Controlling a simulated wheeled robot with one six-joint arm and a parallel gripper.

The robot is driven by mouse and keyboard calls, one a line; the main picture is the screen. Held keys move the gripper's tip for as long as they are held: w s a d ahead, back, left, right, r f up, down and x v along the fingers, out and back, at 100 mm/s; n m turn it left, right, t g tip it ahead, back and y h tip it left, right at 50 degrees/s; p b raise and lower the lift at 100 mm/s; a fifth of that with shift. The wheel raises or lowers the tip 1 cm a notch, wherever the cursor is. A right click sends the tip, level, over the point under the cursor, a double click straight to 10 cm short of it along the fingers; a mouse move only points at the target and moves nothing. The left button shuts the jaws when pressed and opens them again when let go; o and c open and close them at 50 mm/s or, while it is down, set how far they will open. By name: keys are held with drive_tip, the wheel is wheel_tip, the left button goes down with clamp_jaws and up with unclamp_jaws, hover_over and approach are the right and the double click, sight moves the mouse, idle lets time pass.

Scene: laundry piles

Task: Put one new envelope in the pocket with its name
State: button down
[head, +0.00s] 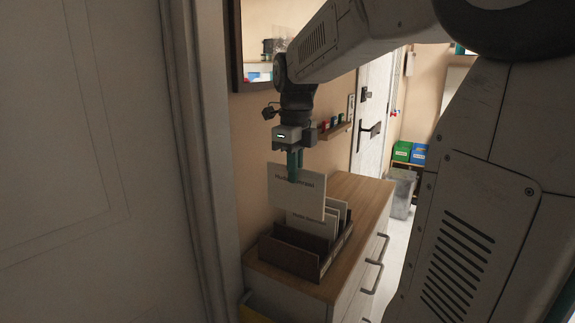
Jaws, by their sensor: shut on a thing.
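My gripper (294,172) points down over a wooden cabinet and is shut on a pale envelope (297,198). The held envelope is upright, with dark lettering along its top that is too small to read surely. It hangs above a dark brown letter holder (284,261) with upright pockets. Other pale envelopes (313,223) stand in the holder behind and right of its front panel. The held envelope's lower edge overlaps them in the picture, and I cannot tell whether it touches them.
The holder stands on the cabinet top (358,192), which is clear toward the back right. A small wall shelf (336,130) holds several coloured items. A dark-framed mirror (270,60) hangs above. A white door (371,120), a bin (400,190) and green and blue boxes (402,151) are farther back.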

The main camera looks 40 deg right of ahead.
drive_tip(key=shift+f, duration=5.8)
drive_tip(key=c, duration=1.5)
unclamp_jaws()
wheel_tip(320, 180, up, 8)
drive_tip(key=shift+f, duration=0.1)
